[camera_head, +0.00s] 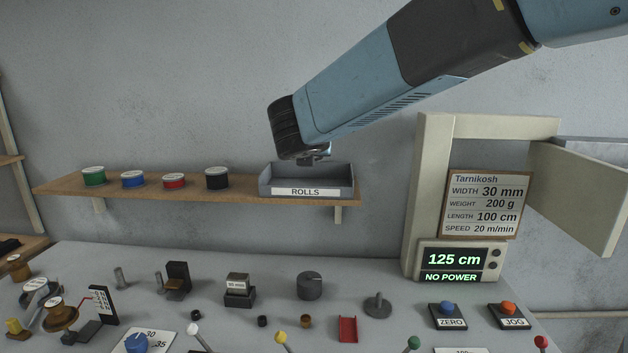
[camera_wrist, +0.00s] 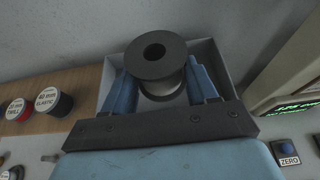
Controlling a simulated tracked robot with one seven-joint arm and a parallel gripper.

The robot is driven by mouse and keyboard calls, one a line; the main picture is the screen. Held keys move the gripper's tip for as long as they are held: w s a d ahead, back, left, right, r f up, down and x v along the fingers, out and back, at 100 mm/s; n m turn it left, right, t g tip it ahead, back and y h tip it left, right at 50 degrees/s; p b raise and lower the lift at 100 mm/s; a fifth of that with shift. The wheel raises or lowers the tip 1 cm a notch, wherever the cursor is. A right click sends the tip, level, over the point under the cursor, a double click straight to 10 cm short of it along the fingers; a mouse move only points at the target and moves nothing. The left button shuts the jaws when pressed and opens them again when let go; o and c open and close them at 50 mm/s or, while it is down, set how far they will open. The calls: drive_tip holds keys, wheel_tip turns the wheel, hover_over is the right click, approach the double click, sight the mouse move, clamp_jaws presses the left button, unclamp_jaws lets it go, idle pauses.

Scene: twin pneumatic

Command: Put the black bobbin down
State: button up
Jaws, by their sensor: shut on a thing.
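A black bobbin (camera_wrist: 176,68) with a round flange and a hole in its middle is between the two blue fingers of my gripper (camera_wrist: 165,88), which is shut on it. In the wrist view the bobbin shows against the pale inside of the grey ROLLS tray (camera_wrist: 205,46). In the head view my gripper (camera_head: 313,158) is low over the ROLLS tray (camera_head: 268,190) at the right end of the shelf, near its back wall. The bobbin is mostly hidden there, and I cannot tell whether it touches the tray floor.
On the wooden shelf (camera_head: 120,188), green, blue, red and black spools (camera_head: 217,179) stand left of the tray. The bench below holds several knobs, levers and blocks. A cream cabinet frame (camera_head: 425,190) with an open door and a "NO POWER" display stands to the right.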

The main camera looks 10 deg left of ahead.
drive_tip(key=w+f, duration=0.2)
drive_tip(key=w+a+f, duration=0.1)
drive_tip(key=w+f, duration=0.1)
drive_tip(key=f, duration=0.1)
drive_tip(key=shift+a+f, duration=0.1)
drive_tip(key=shift+f, duration=0.05)
drive_tip(key=shift+w+f, duration=0.15)
drive_tip(key=shift+f, duration=1.5)
drive_tip(key=shift+f, duration=0.1)
drive_tip(key=o, duration=1)
